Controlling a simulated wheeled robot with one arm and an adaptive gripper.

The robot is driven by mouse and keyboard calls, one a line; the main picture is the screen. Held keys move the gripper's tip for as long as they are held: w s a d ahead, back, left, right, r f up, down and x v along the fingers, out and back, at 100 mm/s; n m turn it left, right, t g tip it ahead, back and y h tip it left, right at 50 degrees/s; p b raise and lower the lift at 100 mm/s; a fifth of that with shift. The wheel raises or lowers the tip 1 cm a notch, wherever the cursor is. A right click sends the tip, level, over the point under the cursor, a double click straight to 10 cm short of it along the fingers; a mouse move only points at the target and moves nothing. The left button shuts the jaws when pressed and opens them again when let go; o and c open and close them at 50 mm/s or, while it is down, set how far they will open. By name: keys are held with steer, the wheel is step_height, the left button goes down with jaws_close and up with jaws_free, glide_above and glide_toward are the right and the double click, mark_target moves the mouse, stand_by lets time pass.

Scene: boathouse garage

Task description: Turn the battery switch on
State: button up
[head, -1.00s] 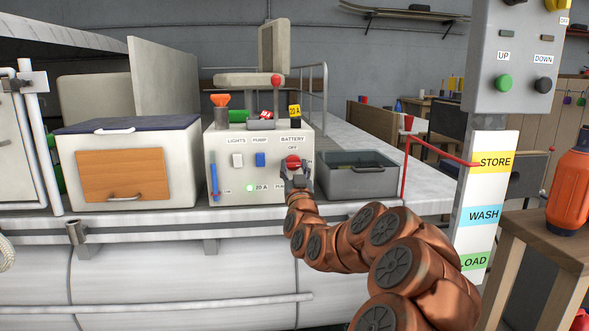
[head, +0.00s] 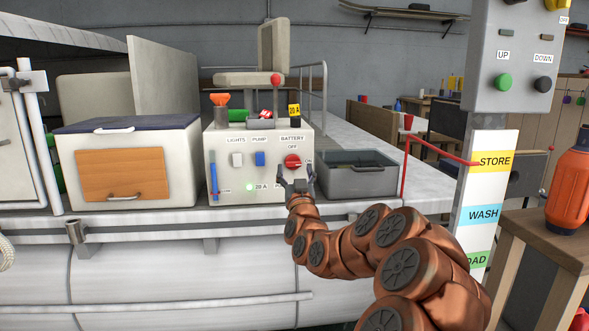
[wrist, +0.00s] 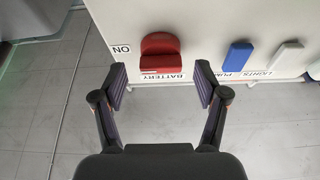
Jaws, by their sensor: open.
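The battery switch is a red rotary knob (head: 292,161) on the front of the pale console (head: 225,160), right of the blue pump switch (head: 259,158). An OFF label stands above it. In the upside-down wrist view, the knob (wrist: 161,52) has its grip bar lying sideways, in line with the ON label (wrist: 121,49). My gripper (head: 296,182) is open and empty, just below and in front of the knob in the head view. In the wrist view its fingertips (wrist: 161,83) are spread wider than the knob and stand apart from it.
A white lights switch (head: 237,159) and a lit green lamp (head: 250,187) are on the same panel. A grey open bin (head: 358,183) stands close on the right, a white locker (head: 70,165) on the left. A red post (head: 405,170) rises further right.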

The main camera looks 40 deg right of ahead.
steer(key=shift+v, duration=2.8)
